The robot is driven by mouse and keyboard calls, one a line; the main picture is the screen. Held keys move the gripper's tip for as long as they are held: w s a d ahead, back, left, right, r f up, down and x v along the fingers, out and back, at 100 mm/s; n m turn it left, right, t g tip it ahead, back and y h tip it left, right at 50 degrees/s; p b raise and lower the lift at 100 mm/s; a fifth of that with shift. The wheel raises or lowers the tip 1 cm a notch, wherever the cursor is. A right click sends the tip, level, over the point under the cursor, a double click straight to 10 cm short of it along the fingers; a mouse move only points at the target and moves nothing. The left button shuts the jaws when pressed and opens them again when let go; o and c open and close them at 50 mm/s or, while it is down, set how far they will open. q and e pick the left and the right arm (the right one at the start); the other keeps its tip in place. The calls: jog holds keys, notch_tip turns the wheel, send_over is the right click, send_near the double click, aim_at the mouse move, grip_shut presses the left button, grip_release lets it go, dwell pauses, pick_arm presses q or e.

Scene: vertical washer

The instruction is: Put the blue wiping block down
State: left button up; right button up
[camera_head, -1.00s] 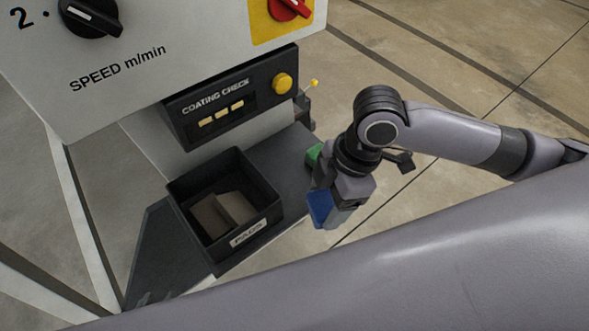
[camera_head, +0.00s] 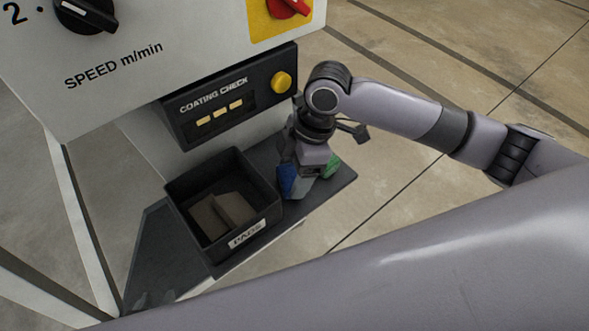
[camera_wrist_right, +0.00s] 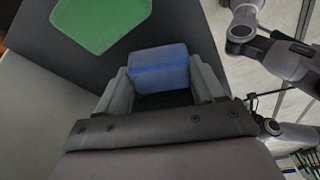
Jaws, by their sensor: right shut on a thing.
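The blue wiping block (camera_head: 287,178) is held between the fingers of my right gripper (camera_head: 301,186). In the right wrist view the block (camera_wrist_right: 158,66) sits between the two grey fingers (camera_wrist_right: 162,80). The gripper points down over the dark shelf, just right of the black bin. I cannot tell whether the block touches the shelf. My left gripper is not clearly in view.
A green pad (camera_head: 328,170) lies on the dark shelf (camera_head: 341,182), right of the gripper. The black bin (camera_head: 269,196) labelled PADS holds brown pads (camera_head: 222,212). The machine's Coating Check panel (camera_head: 226,100) with a yellow button (camera_head: 281,82) stands behind.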

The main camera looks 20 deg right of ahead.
aim_at(293, 175)
jog(key=shift+f, duration=0.15)
jog(key=o, duration=0.9)
jog(key=shift+o, duration=0.2)
jog(key=shift+r, duration=0.5)
jog(key=v, duration=0.3)
jog(key=shift+p, duration=0.35)
jog(key=d, duration=1.1)
jog(key=shift+s+f, duration=0.25)
jog(key=shift+f, duration=0.15)
jog(key=shift+d, duration=0.5)
